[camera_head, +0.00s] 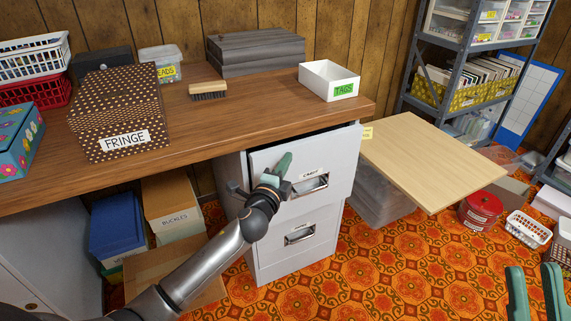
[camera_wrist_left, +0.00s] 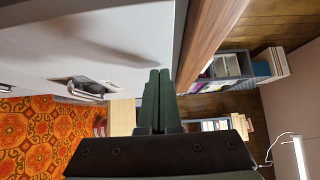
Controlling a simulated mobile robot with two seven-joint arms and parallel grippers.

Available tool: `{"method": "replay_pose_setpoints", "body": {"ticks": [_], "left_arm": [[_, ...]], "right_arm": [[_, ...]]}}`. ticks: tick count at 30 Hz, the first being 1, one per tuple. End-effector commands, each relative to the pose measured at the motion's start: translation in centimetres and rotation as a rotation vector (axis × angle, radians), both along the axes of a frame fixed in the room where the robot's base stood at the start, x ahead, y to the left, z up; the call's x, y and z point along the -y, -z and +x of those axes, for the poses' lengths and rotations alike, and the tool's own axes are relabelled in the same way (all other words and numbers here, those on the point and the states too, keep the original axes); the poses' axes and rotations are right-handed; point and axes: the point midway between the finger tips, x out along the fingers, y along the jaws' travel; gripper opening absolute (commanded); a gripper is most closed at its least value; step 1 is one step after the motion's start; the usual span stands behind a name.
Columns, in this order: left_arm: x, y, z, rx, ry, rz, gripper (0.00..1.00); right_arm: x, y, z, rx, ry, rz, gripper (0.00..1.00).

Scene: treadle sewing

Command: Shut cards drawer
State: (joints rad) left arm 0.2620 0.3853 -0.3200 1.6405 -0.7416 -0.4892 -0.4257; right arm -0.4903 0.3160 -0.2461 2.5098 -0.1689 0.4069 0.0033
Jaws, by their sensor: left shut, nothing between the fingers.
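The cards drawer (camera_head: 338,161) is the top drawer of a pale grey filing cabinet under the wooden desk. It stands part way out, with a dark gap along its top edge. A small label and a metal handle (camera_head: 310,184) are on its front; the handle also shows in the left wrist view (camera_wrist_left: 88,90). My left gripper (camera_head: 283,160) is shut and empty at the drawer front, left of the label, its green fingertips (camera_wrist_left: 158,72) near the top edge. I cannot tell if they touch. My right gripper (camera_head: 535,278) is at the lower right, fingers apart, empty.
A lower drawer (camera_head: 299,237) is closed beneath. A pale wooden board (camera_head: 432,160) juts out right of the cabinet. The desk top (camera_head: 240,118) overhangs the drawer and holds a FRINGE box (camera_head: 122,112) and a TAGS tray (camera_head: 329,82). The patterned floor in front is clear.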

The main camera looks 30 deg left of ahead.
Motion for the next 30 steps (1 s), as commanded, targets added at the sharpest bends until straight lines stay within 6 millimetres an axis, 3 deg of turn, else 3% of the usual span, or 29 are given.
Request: {"method": "replay_pose_setpoints", "body": {"ticks": [11,21,30], "left_arm": [[-0.3,0.0,0.2,0.0,0.0,-0.001,0.0],[-3.9,-0.1,2.9,0.0,-0.005,0.001,0.0],[-4.6,-0.2,3.3,0.002,-0.009,0.0,0.0]], "right_arm": [[0.0,-0.1,0.0,0.004,-0.001,0.001,0.24],[0.0,-0.3,-0.1,0.009,0.002,0.005,0.24],[0.1,-0.3,0.0,0.009,0.003,0.005,0.24]]}}
